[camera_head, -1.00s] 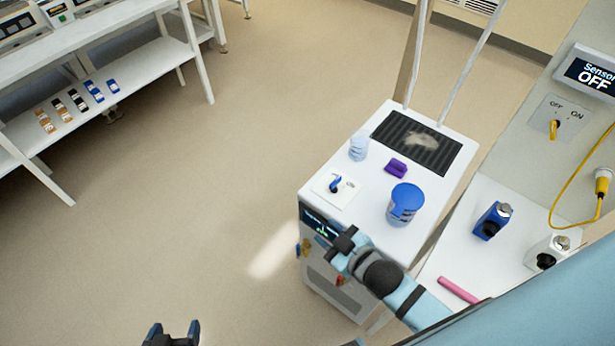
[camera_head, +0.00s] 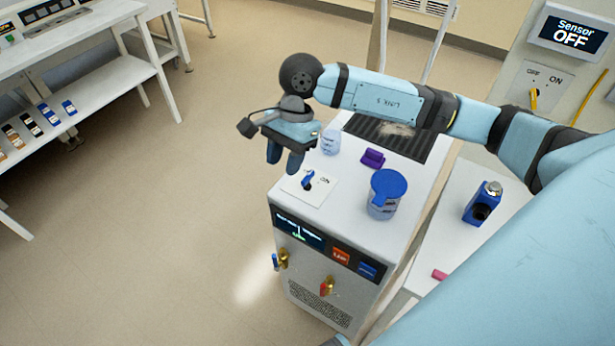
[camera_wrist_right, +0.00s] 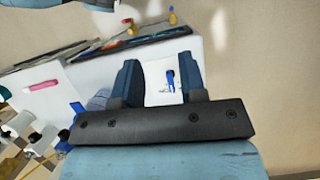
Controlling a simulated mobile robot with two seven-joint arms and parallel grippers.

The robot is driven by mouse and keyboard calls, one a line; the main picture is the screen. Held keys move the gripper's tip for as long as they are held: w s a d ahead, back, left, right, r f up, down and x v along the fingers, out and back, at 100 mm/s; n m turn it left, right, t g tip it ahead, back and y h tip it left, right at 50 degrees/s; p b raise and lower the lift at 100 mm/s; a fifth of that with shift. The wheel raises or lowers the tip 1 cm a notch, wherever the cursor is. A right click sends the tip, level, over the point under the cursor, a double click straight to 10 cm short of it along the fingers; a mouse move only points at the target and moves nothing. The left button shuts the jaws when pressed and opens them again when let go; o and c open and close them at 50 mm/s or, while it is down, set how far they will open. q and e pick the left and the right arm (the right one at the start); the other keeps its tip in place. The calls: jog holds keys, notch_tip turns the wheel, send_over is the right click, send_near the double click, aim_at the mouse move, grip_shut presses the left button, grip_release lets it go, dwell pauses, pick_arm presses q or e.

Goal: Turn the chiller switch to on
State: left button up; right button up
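The chiller (camera_head: 345,235) is a white box with a dark display on its front. On its top lies a white switch plate (camera_head: 322,194) with a blue-handled switch (camera_head: 308,179). The word ON is to the right of the handle, and the handle does not point at it. My right gripper (camera_head: 285,160) is open and empty, above and left of the switch in the head view. In the right wrist view, the switch (camera_wrist_right: 170,78) shows between the two spread fingers (camera_wrist_right: 161,80), nearer the right one, and apart from both. My left gripper is not in view.
A blue-lidded jar (camera_head: 386,195), a purple block (camera_head: 373,157) and a pale stack (camera_head: 330,142) stand on the chiller top. Valves (camera_head: 327,286) stick out of its front. A sensor display (camera_head: 573,34) reads OFF at the right.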

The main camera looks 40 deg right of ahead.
aim_at(308, 175)
jog(key=w+d+r+t+h, duration=0.1)
jog(key=w+d+r+h, duration=0.2)
jog(key=d, duration=0.4)
jog(key=shift+n+h, duration=0.3)
jog(key=shift+h, duration=0.2)
jog(key=f, duration=1.5)
jog(key=shift+s+d, duration=0.2)
jog(key=shift+s, duration=0.05)
jog(key=shift+r, duration=0.1)
grip_shut()
